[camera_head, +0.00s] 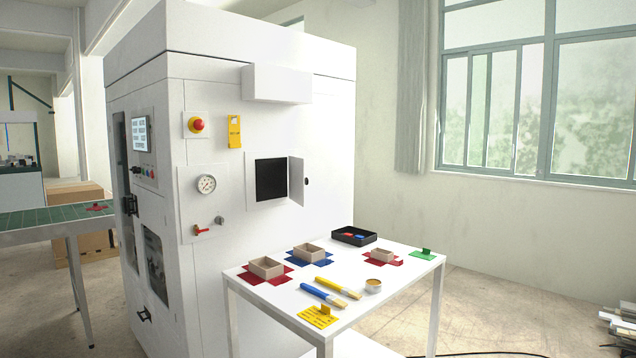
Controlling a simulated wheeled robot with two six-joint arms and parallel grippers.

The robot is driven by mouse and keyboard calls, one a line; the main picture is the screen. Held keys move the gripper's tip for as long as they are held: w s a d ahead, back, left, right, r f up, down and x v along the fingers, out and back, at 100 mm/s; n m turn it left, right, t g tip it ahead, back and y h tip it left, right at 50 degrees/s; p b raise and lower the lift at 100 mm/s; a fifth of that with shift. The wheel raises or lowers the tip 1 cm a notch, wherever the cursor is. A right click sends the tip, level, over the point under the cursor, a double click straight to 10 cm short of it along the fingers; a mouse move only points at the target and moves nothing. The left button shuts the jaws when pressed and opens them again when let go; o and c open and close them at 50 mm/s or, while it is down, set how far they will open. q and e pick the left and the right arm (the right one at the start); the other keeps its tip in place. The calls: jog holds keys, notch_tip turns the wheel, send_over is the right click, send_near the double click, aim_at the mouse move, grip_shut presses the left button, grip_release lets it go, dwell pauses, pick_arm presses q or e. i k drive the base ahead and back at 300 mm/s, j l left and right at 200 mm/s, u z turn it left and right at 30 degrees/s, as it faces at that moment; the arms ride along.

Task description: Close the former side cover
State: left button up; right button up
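The box former (270,136) is a tall white machine at the middle left. On the face toward the table it has a dark square opening (271,179). The former side cover (297,181) is a small pale door at the right edge of this opening. It stands open, swung outward, with a small dark spot beside it. Neither of my grippers shows in the head view.
A white table (285,291) in front of the machine holds small boxes on red and blue sheets, a black tray (337,239), brushes and a yellow card (318,318). Floor at the right (500,290) is mostly clear. A green-topped conveyor (40,217) stands left.

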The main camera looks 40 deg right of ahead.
aim_at(297, 180)
jog(key=k+l, duration=0.15)
jog(key=l, duration=0.2)
jog(key=k+l, duration=0.15)
jog(key=l, duration=0.2)
jog(key=k+l, duration=0.15)
jog(key=l, duration=0.25)
jog(key=k+l, duration=0.1)
jog(key=l, duration=0.25)
jog(key=k+l, duration=0.15)
jog(key=l, duration=0.2)
jog(key=k+l, duration=0.15)
jog(key=l, duration=0.2)
jog(key=i+l, duration=0.1)
jog(key=l, duration=0.55)
jog(key=i+l, duration=0.1)
jog(key=l, duration=0.55)
jog(key=i+l, duration=0.1)
jog(key=l, duration=0.6)
jog(key=i+l, duration=0.1)
jog(key=l, duration=0.55)
jog(key=i+l, duration=0.15)
jog(key=l, duration=0.2)
jog(key=i+l, duration=0.1)
jog(key=l, duration=0.25)
jog(key=i+l, duration=0.15)
jog(key=l, duration=0.2)
jog(key=i+l, duration=0.15)
jog(key=l, duration=0.2)
jog(key=u, duration=0.05)
